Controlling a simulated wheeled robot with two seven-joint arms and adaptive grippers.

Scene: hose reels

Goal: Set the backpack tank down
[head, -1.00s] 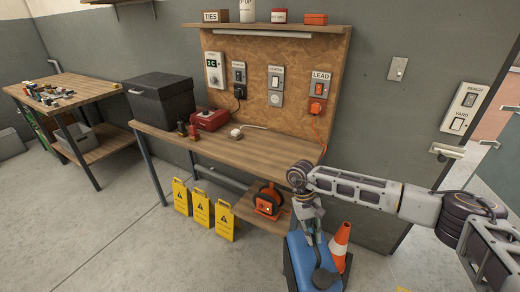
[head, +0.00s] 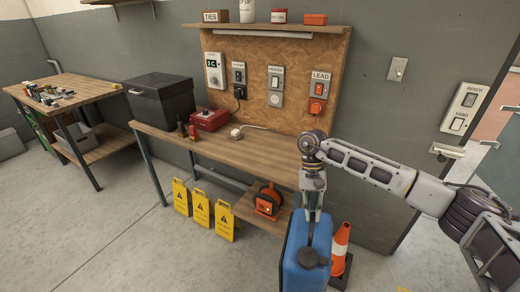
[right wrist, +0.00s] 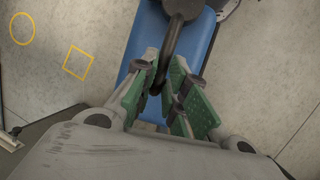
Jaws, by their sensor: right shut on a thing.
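The backpack tank (head: 302,262) is blue with a dark round cap. It hangs under my right gripper (head: 314,205), at the lower middle of the head view. Its lower end is cut off by the frame edge. In the right wrist view, the green finger pads of my right gripper (right wrist: 165,82) close on the tank's dark curved handle. The blue tank body (right wrist: 200,45) shows behind the fingers, with grey floor on both sides of it. My left gripper is not in view.
An orange and white cone (head: 341,243) stands just right of the tank. The workbench (head: 255,150) and an orange reel (head: 267,200) on its lower shelf are behind. Several yellow signs (head: 201,208) stand at left. A yellow circle (right wrist: 21,28) and square (right wrist: 78,63) mark the floor.

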